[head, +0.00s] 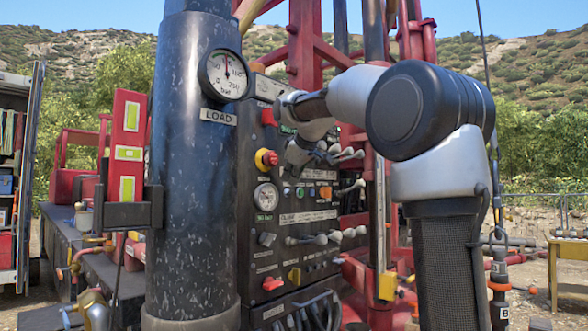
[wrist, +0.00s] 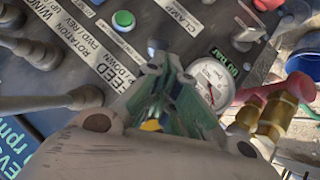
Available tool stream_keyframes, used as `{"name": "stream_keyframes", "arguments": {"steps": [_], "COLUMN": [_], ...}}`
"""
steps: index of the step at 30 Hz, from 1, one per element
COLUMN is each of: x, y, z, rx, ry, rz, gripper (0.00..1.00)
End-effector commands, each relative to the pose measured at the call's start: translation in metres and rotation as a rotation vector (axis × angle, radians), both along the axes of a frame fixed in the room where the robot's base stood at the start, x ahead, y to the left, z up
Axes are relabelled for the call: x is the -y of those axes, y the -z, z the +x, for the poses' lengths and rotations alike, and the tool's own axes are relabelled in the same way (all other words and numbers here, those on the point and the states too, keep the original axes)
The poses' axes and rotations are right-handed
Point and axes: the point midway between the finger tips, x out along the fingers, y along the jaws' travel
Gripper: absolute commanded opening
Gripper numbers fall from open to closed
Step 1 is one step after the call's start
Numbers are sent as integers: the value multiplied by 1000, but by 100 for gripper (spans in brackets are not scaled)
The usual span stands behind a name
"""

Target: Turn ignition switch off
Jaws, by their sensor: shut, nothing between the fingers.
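No readable label shows which is the ignition switch. In the wrist view my gripper (wrist: 163,65) is shut and empty, its green-grey fingers meeting close to the panel. A small dark knob (wrist: 155,47) shows just past the fingertips; I cannot tell whether they touch it. A bit of yellow shows between the finger linkages. In the head view my wrist partly covers the upper panel.
A round gauge (wrist: 209,82) is right of the fingers, and a green button (wrist: 122,20) is up-left. Grey levers (wrist: 55,103) reach in from the left. A red handle with brass fittings (wrist: 270,115) is at right. A LOAD gauge (head: 224,76) sits on the column.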

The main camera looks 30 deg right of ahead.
Motion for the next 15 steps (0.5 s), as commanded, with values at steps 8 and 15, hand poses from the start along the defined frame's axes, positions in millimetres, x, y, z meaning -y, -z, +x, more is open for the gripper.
{"name": "stream_keyframes", "arguments": {"steps": [8, 15], "x": [2, 2], "y": [19, 21], "z": [24, 27], "rx": [-1, 0], "ry": [1, 1], "rz": [1, 1], "gripper": [0, 0]}}
